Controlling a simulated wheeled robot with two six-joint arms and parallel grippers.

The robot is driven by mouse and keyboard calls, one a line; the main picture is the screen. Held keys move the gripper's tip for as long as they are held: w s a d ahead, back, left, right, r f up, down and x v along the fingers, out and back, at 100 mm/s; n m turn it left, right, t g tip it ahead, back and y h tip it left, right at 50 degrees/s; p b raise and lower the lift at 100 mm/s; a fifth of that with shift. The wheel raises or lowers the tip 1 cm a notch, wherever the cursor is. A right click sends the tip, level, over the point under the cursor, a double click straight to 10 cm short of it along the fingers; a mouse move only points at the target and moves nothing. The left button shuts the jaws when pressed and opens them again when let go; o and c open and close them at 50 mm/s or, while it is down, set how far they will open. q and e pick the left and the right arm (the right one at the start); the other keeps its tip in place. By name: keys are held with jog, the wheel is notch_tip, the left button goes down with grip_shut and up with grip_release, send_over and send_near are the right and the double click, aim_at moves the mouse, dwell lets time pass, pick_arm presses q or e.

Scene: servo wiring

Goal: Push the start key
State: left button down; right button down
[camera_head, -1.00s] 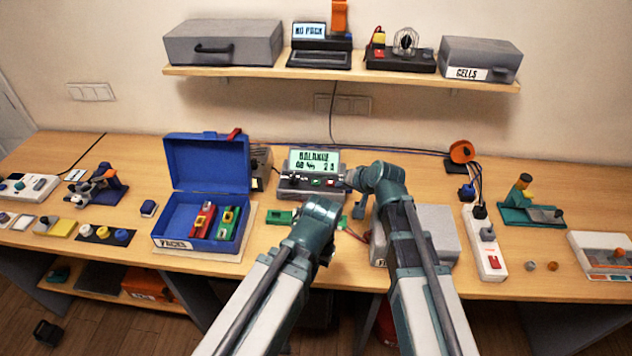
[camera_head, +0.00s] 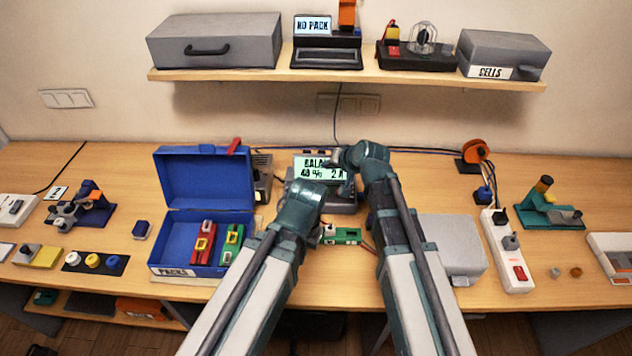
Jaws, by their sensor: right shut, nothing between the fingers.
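The charger (camera_head: 308,168) stands at the back middle of the bench, its lit green display reading "BALANCE" with a line of figures partly covered. The start key cannot be made out; my arms hide most of the charger's front panel. My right gripper (camera_head: 337,158) is shut and empty, pointing left across the right part of the display; I cannot tell whether it touches the charger. My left gripper (camera_head: 325,232) is low in front of the charger, beside a green pack (camera_head: 346,236); its fingers are mostly hidden behind its wrist.
An open blue box (camera_head: 205,180) holding a red and a green pack stands left of the charger. A grey case (camera_head: 450,240) lies right of my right arm. A power strip (camera_head: 508,250) is farther right. A shelf (camera_head: 300,75) hangs above the bench.

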aim_at(299, 278)
pick_arm(q)
jog(key=shift+w+a, duration=0.15)
jog(key=shift+w, duration=0.05)
pick_arm(e)
jog(key=shift+w+a, duration=0.15)
jog(key=shift+w, duration=0.05)
jog(key=shift+r, duration=0.1)
